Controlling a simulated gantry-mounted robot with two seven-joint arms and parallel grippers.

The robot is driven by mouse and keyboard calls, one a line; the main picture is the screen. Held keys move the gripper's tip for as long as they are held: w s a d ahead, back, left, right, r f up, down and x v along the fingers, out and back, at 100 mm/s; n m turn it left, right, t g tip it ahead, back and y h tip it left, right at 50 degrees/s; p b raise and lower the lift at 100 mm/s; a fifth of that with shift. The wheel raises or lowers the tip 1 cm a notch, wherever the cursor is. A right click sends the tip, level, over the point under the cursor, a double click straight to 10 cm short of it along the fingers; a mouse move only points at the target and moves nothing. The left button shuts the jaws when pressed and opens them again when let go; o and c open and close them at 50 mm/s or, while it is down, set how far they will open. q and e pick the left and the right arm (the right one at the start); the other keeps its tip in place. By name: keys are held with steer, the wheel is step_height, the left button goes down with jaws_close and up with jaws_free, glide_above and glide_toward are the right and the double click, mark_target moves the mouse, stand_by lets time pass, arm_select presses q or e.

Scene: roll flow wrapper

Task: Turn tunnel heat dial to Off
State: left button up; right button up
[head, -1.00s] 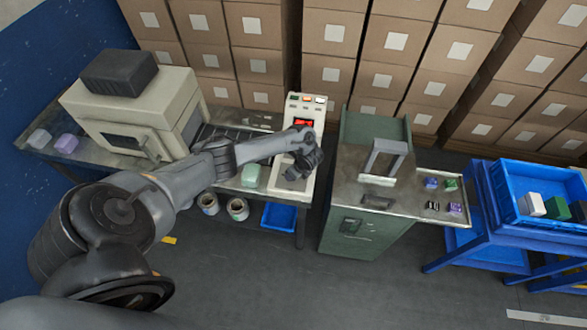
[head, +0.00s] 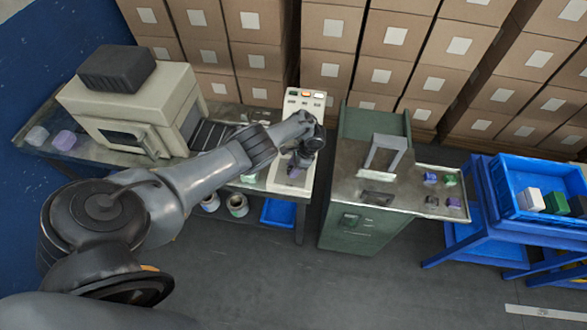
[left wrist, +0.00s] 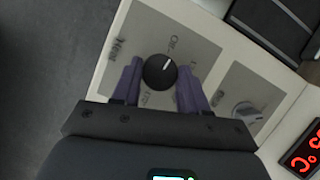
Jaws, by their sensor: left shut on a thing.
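The heat dial (left wrist: 160,71) is a round black knob with a white pointer line, on a grey plate marked "Heat" in the left wrist view. Its pointer aims up and slightly right, roughly toward the "Off" label (left wrist: 174,42). My left gripper (left wrist: 159,77) has its two purple-grey fingers on either side of the dial and is shut on it. In the head view my left gripper (head: 297,165) is low over the front of the cream control console (head: 281,181), and the dial is hidden there. My right gripper is not in view.
A second, grey knob (left wrist: 247,112) sits beside the dial, near a red digital display (left wrist: 306,152). The cream tunnel machine (head: 110,105) stands left of the console. A green cabinet (head: 357,231) stands to its right, across a narrow gap.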

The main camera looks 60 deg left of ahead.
arm_select(q)
steer(key=shift+n, duration=0.5)
steer(key=o, duration=1)
steer(key=shift+a, duration=0.1)
steer(key=p+v, duration=0.2)
steer(key=v, duration=0.8)
steer(key=shift+w+a+r+p, duration=0.1)
steer(key=shift+w+r+p, duration=0.05)
steer(key=shift+r+p, duration=0.2)
